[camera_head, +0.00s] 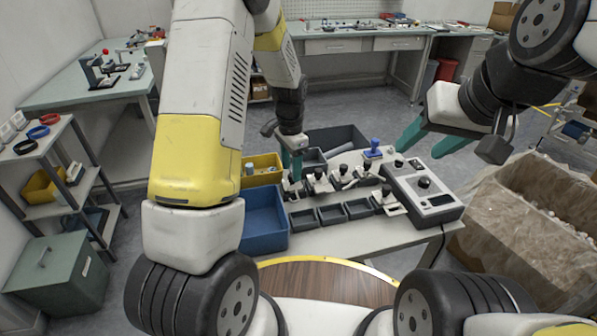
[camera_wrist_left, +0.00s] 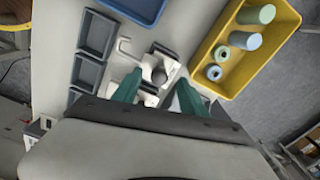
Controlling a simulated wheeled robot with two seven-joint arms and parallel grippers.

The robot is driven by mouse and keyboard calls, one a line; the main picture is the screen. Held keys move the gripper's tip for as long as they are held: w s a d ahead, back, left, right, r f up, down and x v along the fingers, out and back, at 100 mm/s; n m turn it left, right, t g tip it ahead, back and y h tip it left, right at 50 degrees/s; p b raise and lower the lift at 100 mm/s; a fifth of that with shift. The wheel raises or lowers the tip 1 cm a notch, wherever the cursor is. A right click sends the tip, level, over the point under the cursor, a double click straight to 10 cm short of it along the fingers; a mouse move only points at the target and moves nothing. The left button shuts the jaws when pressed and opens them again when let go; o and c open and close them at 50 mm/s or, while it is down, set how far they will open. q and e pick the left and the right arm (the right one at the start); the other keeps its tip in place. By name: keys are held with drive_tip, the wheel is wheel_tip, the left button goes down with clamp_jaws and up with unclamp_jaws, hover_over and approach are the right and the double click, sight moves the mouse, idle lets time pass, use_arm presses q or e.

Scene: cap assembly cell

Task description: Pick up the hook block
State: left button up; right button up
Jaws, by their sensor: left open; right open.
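A pale block with a round grey knob and a thin white hook-shaped arm, apparently the hook block (camera_wrist_left: 149,67), stands on the table in the left wrist view. My left gripper (camera_wrist_left: 160,88) is open, pointing down, with its teal fingers on either side of the knob. I cannot tell whether they touch it. In the head view my left gripper (camera_head: 292,165) is low over the left end of a row of small black-and-white pieces and partly hides that spot. My right gripper (camera_head: 428,138) is open and empty, raised above the table's right side.
A yellow bin (camera_wrist_left: 278,58) with several pale cylinders is beside the block. A blue bin (camera_head: 263,222) and several small dark trays (camera_head: 332,215) are in front. A control box (camera_head: 430,212) and a large cardboard box (camera_head: 510,225) are at right.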

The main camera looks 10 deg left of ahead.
use_arm(q)
wheel_tip(320, 180, down, 2)
drive_tip(key=shift+f, duration=0.25)
clamp_jaws()
wheel_tip(320, 180, up, 10)
idle(0.7)
